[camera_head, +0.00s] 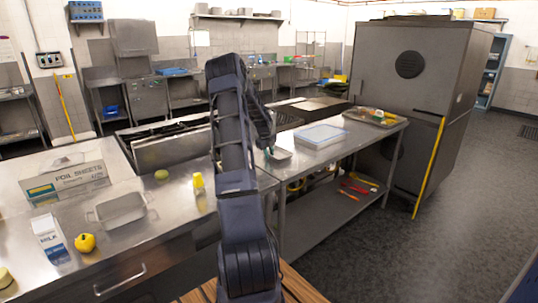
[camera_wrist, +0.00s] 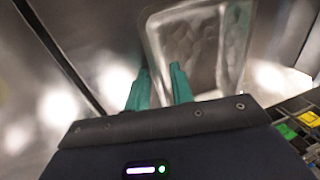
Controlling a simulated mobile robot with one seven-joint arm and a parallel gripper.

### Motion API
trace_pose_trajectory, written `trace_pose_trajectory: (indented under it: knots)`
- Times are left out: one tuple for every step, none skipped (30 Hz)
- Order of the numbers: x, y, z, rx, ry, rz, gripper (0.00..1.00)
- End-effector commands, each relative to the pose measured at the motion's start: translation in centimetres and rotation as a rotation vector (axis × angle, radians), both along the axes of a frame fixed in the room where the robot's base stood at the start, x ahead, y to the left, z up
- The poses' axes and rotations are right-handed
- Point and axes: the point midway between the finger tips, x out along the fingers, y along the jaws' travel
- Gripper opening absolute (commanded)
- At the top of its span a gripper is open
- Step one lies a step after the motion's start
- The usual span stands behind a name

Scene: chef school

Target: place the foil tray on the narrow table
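A shiny foil tray (camera_wrist: 195,45) with a crinkled base lies just beyond my fingers in the wrist view. In the head view a small pale tray (camera_head: 279,153) shows beside my gripper (camera_head: 268,149), at the left end of the narrow metal table (camera_head: 345,151). My gripper's teal fingers (camera_wrist: 160,78) stand apart, with the tray's near left edge between them; the right finger overlaps the tray. Whether they touch it I cannot tell. My arm hides part of the table's left end. Another shallow metallic tray (camera_head: 120,210) sits on the left counter.
The narrow table also bears a white-and-blue container (camera_head: 320,136) and a loaded tray (camera_head: 375,117). A tall grey cabinet (camera_head: 420,75) stands behind.

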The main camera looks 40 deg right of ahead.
Motion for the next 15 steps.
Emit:
trace_pose_trajectory:
  knots:
    - [0.0,0.0,0.2,0.000,-0.001,0.000,0.24]
    - [0.0,0.0,0.3,0.000,-0.001,0.000,0.24]
    - [0.0,0.1,0.6,-0.001,-0.001,0.000,0.24]
    - [0.0,0.2,0.9,-0.001,-0.001,0.000,0.24]
    - [0.1,0.2,1.2,-0.001,-0.001,0.001,0.24]
    - [0.1,0.4,1.8,-0.001,-0.002,0.000,0.24]
    - [0.1,0.5,2.3,-0.002,-0.002,0.000,0.24]
    - [0.1,0.6,2.8,-0.002,-0.003,0.001,0.24]
    - [0.1,0.8,3.5,-0.002,-0.003,0.002,0.24]
    - [0.1,0.9,4.0,-0.001,-0.002,0.001,0.24]
    - [0.1,1.1,4.6,-0.002,-0.003,0.002,0.24]
    - [0.1,1.2,5.5,-0.002,-0.004,0.001,0.24]
    - [0.1,1.4,6.0,-0.002,-0.003,0.002,0.24]
    - [0.1,1.5,6.6,-0.001,-0.003,0.002,0.24]
    - [0.1,1.7,7.3,-0.002,-0.003,0.002,0.24]
